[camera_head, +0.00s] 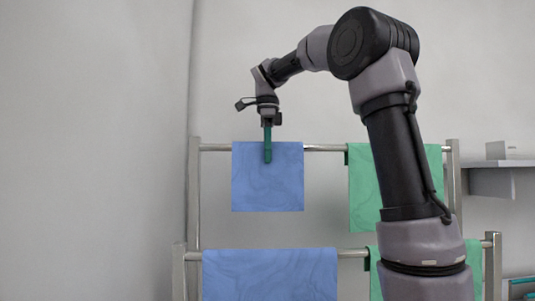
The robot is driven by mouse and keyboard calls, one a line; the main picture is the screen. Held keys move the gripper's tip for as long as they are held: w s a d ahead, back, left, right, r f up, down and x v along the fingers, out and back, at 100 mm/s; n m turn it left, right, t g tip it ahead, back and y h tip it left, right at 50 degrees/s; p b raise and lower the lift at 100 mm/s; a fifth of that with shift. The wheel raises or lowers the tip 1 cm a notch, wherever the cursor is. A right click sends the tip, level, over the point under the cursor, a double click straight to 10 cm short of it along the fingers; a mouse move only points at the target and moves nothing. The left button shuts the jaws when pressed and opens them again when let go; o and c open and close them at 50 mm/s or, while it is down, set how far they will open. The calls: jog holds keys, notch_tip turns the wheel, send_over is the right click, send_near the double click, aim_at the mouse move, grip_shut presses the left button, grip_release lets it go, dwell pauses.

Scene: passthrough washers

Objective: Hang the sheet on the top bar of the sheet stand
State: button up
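A blue sheet (268,190) hangs flat and upright at the left part of the sheet stand's top bar (325,148). Its straight upper edge is level with the bar or slightly above it, and it covers the bar behind it. I cannot tell whether it is draped over the bar or just in front of it. My gripper (267,155) points down at the sheet's upper middle. One teal finger shows in front of the cloth. The other finger is hidden, so I cannot tell whether the gripper is shut on the sheet.
A green sheet (362,190) hangs on the top bar at right, partly behind my arm. A lower, nearer bar (352,253) holds another blue sheet (270,278) and another green sheet (474,268). A wall shelf (488,165) is at right. Bare top bar shows between the upper sheets.

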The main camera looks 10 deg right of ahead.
jog(key=o, duration=0.3)
jog(key=shift+r, duration=0.1)
notch_tip(320, 180, up, 11)
jog(key=shift+f, duration=0.2)
dwell(0.3)
jog(key=shift+s, duration=0.1)
